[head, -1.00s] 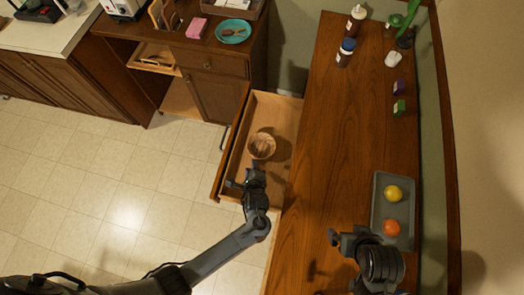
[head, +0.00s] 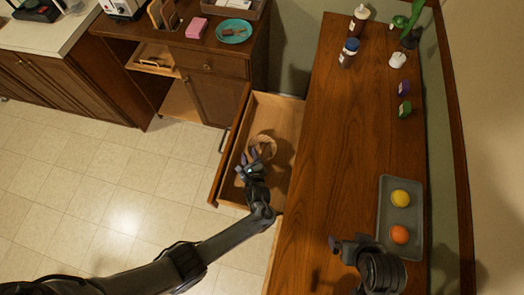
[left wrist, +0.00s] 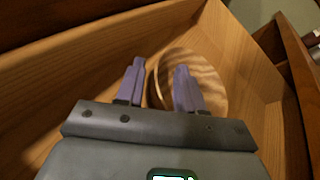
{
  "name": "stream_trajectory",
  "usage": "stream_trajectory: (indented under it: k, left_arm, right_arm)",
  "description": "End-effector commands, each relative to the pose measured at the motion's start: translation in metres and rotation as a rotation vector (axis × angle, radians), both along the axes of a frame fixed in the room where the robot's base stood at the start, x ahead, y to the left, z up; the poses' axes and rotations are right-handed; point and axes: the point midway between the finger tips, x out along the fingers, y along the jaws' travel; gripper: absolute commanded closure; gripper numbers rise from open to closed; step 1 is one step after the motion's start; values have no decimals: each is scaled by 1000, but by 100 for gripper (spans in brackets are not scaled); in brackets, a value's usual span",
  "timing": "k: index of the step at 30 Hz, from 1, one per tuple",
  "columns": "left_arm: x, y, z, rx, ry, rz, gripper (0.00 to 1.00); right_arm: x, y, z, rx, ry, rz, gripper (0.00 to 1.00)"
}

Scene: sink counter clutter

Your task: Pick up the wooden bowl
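The wooden bowl (head: 265,143) sits in the open drawer (head: 287,110), with striped wood grain. It also shows in the left wrist view (left wrist: 208,72), partly hidden behind the right-hand finger. My left gripper (head: 249,158) is over the drawer at the near side of the bowl. In the left wrist view its two purple fingers (left wrist: 158,88) are apart with a gap between them, and the bowl's left rim shows in that gap. I cannot tell whether a finger touches the bowl. My right gripper (head: 343,242) is above the wooden counter, and its fingers are not clear.
The drawer walls stand close around the left gripper. The wooden counter (head: 345,150) lies to the right, with a grey tray (head: 401,216) holding a yellow fruit (head: 400,198) and an orange fruit (head: 399,234). Bottles (head: 348,52) stand at its far end. The counter's middle is clear.

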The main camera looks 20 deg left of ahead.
Motion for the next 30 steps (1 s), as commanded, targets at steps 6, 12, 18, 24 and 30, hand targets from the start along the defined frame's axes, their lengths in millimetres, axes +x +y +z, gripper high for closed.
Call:
stream_trajectory:
  k: [6,12,18,24,30]
  left_arm:
    - [10,4,-4,-1,1,-2,63]
    - [9,4,-4,-2,1,-1,66]
    - [9,5,-4,-2,1,0,97]
    - [9,5,-5,-2,2,-1,100]
    - [9,5,-5,-1,2,-1,100]
  right_arm:
    - [0,1,-4,4,0,-3,0]
    - [0,2,-3,7,0,-4,0]
    - [0,2,-3,7,0,-4,0]
    - [0,2,-3,7,0,-4,0]
    - [0,1,-4,4,1,-3,0]
